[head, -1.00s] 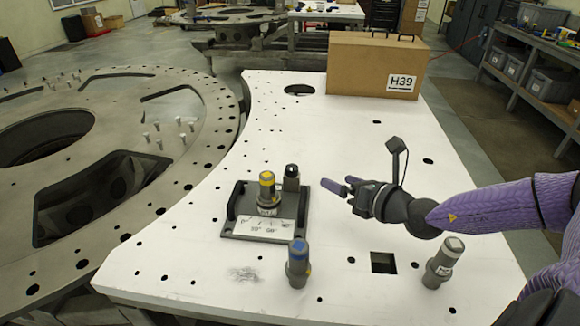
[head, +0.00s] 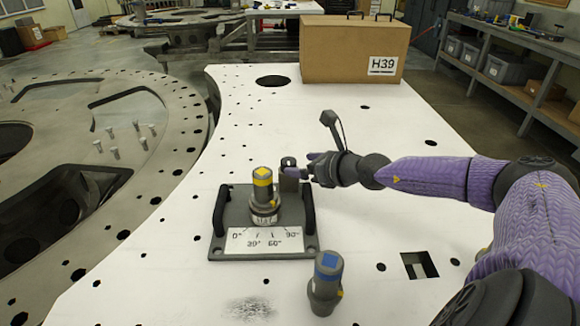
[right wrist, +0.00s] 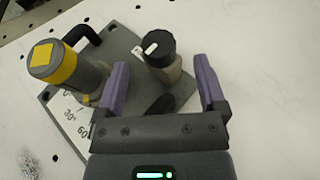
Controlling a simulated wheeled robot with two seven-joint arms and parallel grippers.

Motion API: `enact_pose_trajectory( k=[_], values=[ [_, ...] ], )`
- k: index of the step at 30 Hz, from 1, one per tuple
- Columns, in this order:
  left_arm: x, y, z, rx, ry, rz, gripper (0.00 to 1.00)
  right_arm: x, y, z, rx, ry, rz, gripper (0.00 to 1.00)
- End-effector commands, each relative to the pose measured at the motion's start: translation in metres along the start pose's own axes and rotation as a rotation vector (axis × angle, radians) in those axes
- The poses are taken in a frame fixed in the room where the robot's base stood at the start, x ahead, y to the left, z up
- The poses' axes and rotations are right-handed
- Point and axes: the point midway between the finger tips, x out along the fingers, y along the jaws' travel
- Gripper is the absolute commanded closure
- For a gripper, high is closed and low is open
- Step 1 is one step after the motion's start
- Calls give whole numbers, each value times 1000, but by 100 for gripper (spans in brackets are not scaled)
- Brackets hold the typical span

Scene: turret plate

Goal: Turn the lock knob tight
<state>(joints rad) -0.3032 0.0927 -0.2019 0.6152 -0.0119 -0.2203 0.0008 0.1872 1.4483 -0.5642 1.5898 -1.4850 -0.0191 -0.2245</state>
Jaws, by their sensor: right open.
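The lock knob (head: 288,162) is a black cap with a white mark on a grey post, at the back right of the grey turret plate (head: 216,251). In the right wrist view the knob (right wrist: 159,47) lies between and a little beyond the two purple fingers. My right gripper (right wrist: 160,85) is open around the post's near side, with a clear gap at each finger; in the head view my right gripper (head: 308,168) is beside the post, its fingers partly covering it. The yellow-banded peg (head: 263,188) stands on the plate behind the angle scale (head: 265,240). My left gripper is not in view.
A blue-topped peg (head: 326,280) stands on the white table in front of the plate. Black handles (head: 308,207) rise at the plate's sides. A cardboard box (head: 352,50) labelled H39 is at the back. The table right of the plate is mostly clear.

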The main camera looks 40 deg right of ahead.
Motion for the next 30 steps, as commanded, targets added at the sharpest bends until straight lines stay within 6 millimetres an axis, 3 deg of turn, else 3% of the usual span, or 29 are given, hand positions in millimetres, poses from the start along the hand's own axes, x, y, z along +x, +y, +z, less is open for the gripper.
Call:
enact_pose_trajectory(
  k=[6,17,20,30],
  values=[
    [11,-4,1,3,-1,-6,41,33,1,-2,2,-2,1,10],
    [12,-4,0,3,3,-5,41,40,1,0,-1,2,2,10],
    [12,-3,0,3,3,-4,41,40,1,0,-1,2,2,27],
    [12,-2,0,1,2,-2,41,40,1,0,0,2,2,99]
  ],
)
